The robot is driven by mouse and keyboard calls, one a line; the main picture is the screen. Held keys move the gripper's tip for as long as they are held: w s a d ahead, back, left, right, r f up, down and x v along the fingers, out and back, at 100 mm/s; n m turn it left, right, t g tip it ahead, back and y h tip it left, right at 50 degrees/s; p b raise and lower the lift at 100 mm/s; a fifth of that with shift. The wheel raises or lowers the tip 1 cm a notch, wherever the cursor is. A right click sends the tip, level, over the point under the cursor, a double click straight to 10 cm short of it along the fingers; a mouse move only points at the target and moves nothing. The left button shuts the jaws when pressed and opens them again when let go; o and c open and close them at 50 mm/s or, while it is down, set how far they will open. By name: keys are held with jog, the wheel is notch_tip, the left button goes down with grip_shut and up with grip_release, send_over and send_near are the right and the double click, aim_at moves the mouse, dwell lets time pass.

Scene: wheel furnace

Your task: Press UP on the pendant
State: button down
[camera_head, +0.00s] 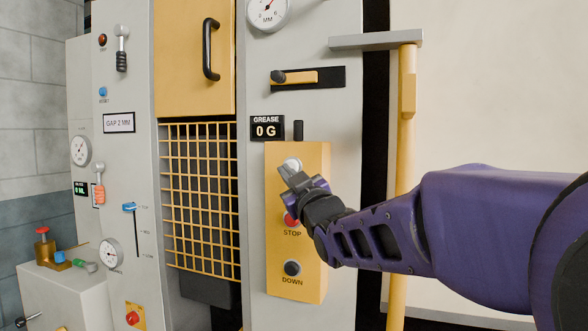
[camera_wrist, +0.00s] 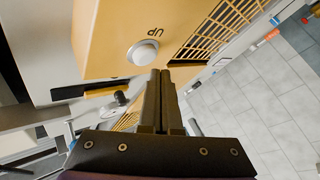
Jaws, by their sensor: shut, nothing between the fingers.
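The pendant (camera_head: 300,268) is a tall yellow box on the grey panel, with a red STOP button (camera_head: 291,220) and a black DOWN button (camera_head: 292,268). The white round UP button (camera_wrist: 143,52) with its "UP" label shows in the wrist view. In the head view the UP button (camera_head: 292,163) is partly covered by my gripper (camera_head: 287,172), which hides its label. My gripper is shut and empty. In the wrist view its fingertips (camera_wrist: 161,74) appear right beside the UP button; I cannot tell whether they touch it.
A yellow grille (camera_head: 200,200) and a door handle (camera_head: 210,49) are left of the pendant. A small "GREASE 0 G" display (camera_head: 266,128) is just above it. A yellow upright post (camera_head: 403,130) stands to its right, behind my arm.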

jog(key=shift+w+d, duration=0.1)
jog(key=shift+w, duration=0.05)
dwell(0.5)
jog(key=shift+w, duration=0.3)
